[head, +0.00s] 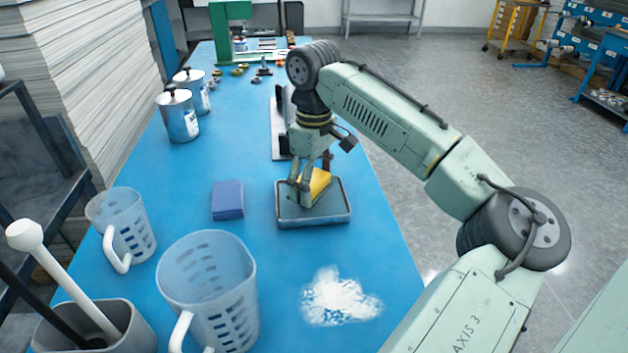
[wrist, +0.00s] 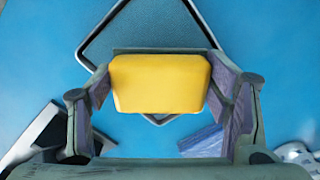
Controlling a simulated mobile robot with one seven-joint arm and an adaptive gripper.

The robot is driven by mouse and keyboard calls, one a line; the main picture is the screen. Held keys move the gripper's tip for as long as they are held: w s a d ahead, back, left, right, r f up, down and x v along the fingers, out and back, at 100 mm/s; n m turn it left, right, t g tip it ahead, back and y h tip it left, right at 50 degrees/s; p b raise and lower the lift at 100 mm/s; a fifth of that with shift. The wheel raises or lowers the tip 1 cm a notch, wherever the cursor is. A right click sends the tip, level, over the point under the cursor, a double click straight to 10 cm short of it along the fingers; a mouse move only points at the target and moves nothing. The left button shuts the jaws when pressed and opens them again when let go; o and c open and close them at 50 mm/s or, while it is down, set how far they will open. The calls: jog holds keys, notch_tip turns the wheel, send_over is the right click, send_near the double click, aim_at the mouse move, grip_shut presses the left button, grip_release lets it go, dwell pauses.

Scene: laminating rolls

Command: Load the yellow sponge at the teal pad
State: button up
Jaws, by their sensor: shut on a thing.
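The yellow sponge (head: 320,182) is between the fingers of my gripper (head: 307,188), which is shut on it. In the wrist view the sponge (wrist: 158,84) spans the gap between both fingers. The teal pad (head: 329,207) lies in a shallow grey-rimmed tray on the blue table; its far part also shows in the wrist view (wrist: 145,35). The gripper and sponge are over the pad, and the sponge hides part of it. I cannot tell whether the sponge touches the pad.
A blue block (head: 227,200) lies left of the tray. Clear measuring jugs (head: 208,285) stand at the front left, metal canisters (head: 178,116) farther back. A white patch (head: 338,297) lies in front of the tray. A long grey-black item (head: 281,125) lies behind it.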

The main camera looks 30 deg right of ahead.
aim_at(314, 181)
jog(key=shift+r+p, duration=1.75)
jog(key=shift+r, duration=0.9)
jog(key=shift+s+f, duration=0.1)
